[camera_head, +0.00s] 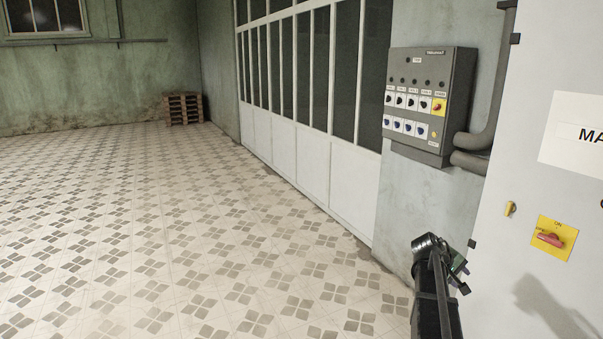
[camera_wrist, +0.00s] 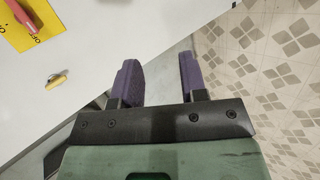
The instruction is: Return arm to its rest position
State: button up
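My gripper (camera_wrist: 158,82) shows in the wrist view with two purple-padded fingers. They stand apart with bare space between them, so it is open and empty. In the head view my dark arm (camera_head: 434,290) rises at the lower right, beside a pale cabinet; the fingers are too small there to make out. The cabinet (camera_head: 520,130) carries a yellow plate with a red switch (camera_head: 551,239), which also shows at the top left of the wrist view (camera_wrist: 25,20). The fingers touch nothing that I can see.
A grey control panel (camera_head: 428,100) with several knobs hangs on the wall, with thick pipes (camera_head: 482,140) beside it. A yellow latch (camera_head: 510,209) sits on the cabinet. Wooden pallets (camera_head: 183,108) stand in the far corner. The tiled floor (camera_head: 150,230) to the left is clear.

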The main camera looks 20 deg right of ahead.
jog(key=s+a+f+y, duration=0.1)
jog(key=s+a+y, duration=0.2)
jog(key=a, duration=1.3)
jog(key=s+a+f+y, duration=0.2)
jog(key=s+a+y, duration=0.1)
jog(key=a, duration=1.3)
jog(key=s+a+f+t+y, duration=0.1)
jog(key=s+a+f+y, duration=0.1)
jog(key=a, duration=1.3)
jog(key=shift+s+a+f+y, duration=0.25)
jog(key=shift+s+a+y, duration=0.15)
jog(key=shift+s+y, duration=0.25)
jog(key=shift+w, duration=0.1)
